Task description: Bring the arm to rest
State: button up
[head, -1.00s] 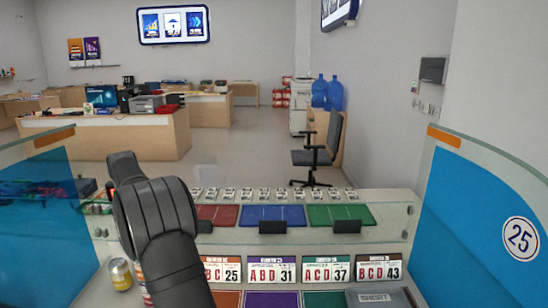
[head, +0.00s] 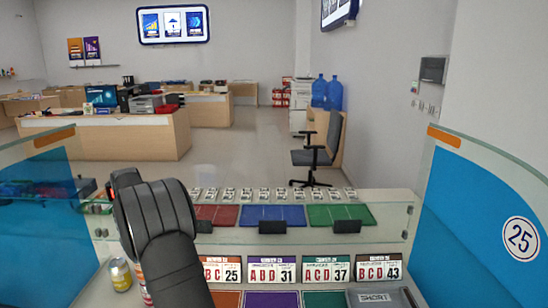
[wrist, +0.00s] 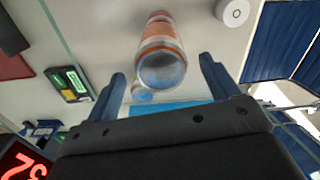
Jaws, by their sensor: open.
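My arm (head: 168,240) rises from the bottom of the head view at left, over the counter, bent at a dark joint near the top. The fingers are hidden there. In the wrist view my gripper (wrist: 162,84) is open, its two blue-grey fingers spread apart. An orange-and-white can-like container (wrist: 165,40) shows beyond and between the fingertips. No contact with it shows, and the gap is hard to judge.
A yellow-and-silver can (head: 120,275) stands left of my arm; another is mostly hidden by it. Coloured trays (head: 273,215) and number cards (head: 272,268) lie to the right. Glass panels border the counter. A white roll (wrist: 232,11) is near the gripper's right finger.

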jog(key=d+r, duration=0.7)
jog(key=d, duration=0.5)
jog(key=s+a+f+m, duration=0.1)
jog(key=s+a+f, duration=0.2)
jog(key=a+f, duration=0.4)
jog(key=shift+s+a, duration=0.35)
jog(key=shift+a, duration=0.15)
jog(key=shift+o, duration=0.3)
